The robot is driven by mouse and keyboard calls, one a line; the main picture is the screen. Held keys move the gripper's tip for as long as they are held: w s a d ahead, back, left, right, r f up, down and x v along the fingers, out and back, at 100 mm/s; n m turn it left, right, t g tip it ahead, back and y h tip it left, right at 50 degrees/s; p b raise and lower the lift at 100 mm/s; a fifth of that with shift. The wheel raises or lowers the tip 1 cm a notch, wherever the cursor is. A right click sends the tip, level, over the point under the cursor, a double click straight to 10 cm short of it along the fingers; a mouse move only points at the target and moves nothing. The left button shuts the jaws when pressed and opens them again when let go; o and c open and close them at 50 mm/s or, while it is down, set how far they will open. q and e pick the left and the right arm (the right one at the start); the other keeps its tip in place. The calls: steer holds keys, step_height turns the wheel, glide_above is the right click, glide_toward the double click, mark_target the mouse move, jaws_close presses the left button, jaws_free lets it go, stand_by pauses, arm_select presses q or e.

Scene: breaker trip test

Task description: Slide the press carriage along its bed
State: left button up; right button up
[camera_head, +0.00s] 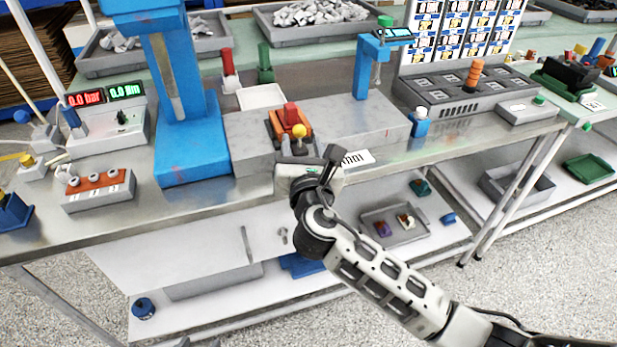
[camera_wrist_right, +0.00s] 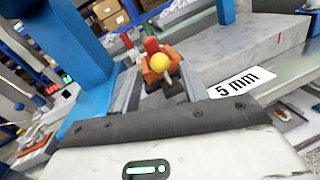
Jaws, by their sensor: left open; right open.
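The press carriage (camera_head: 287,122) is an orange block with a red block on top and a yellow ball knob on its near side. It sits in the channel of the grey stone bed (camera_head: 350,122), near the foot of the blue press column. In the right wrist view, the carriage (camera_wrist_right: 148,72) is straight ahead, with the yellow ball facing me. My right gripper (camera_head: 299,154) is open and empty at the near side of the bed, just in front of the knob. Its palm hides part of the channel. My left gripper is not in view.
The blue press column (camera_head: 190,125) stands left of the carriage. A blue post (camera_head: 364,70) stands on the bed's right part. A "5 mm" label (camera_wrist_right: 245,82) lies right of my gripper. A three-button box (camera_head: 98,190) is at the left. The bench's front strip is mostly clear.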

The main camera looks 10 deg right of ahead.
steer(key=s, duration=1.1)
steer(key=shift+a+b, duration=0.3)
steer(key=shift+a, duration=0.05)
